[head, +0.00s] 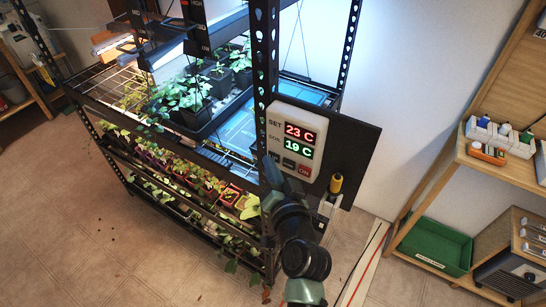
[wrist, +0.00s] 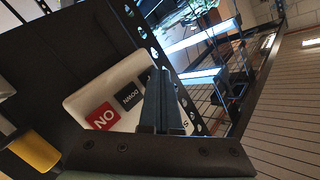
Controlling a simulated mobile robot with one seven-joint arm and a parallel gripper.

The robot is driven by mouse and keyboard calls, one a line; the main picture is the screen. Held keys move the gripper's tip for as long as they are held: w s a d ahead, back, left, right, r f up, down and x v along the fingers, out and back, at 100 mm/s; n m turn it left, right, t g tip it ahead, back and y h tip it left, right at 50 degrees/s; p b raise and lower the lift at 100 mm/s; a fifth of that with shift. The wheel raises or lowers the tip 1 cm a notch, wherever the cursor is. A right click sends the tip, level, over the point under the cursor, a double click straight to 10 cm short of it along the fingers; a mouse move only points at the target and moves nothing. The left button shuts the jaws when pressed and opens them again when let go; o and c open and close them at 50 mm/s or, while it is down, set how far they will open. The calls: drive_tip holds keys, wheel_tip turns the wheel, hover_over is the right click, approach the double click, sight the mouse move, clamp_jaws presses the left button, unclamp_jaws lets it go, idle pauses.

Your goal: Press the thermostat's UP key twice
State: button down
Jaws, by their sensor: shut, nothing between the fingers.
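The white thermostat (head: 314,122) is mounted on a black panel on the rack's front post. Its display reads SET 23 C in red and SOIL 19 C in green. Its red ON key (head: 304,170) and black DOWN key (head: 289,163) show in the head view. In the wrist view the ON key (wrist: 103,116) and DOWN key (wrist: 129,98) are readable. The dark UP key (wrist: 146,78) is mostly hidden behind my fingers. My gripper (wrist: 161,72) is shut and empty, its tips over the UP key's end of the row. I cannot tell whether they touch it.
The rack's black post (head: 264,60) stands close left of the thermostat. Seedling pots fill the rack's shelves. A wooden shelf with a green bin (head: 436,246) stands at right.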

drive_tip(key=shift+s+a, duration=0.45)
drive_tip(key=shift+s, duration=0.15)
drive_tip(key=s+a+p, duration=0.1)
drive_tip(key=s, duration=0.1)
drive_tip(key=s+a+p, duration=0.1)
drive_tip(key=s+a, duration=0.1)
idle(0.6)
idle(2.5)
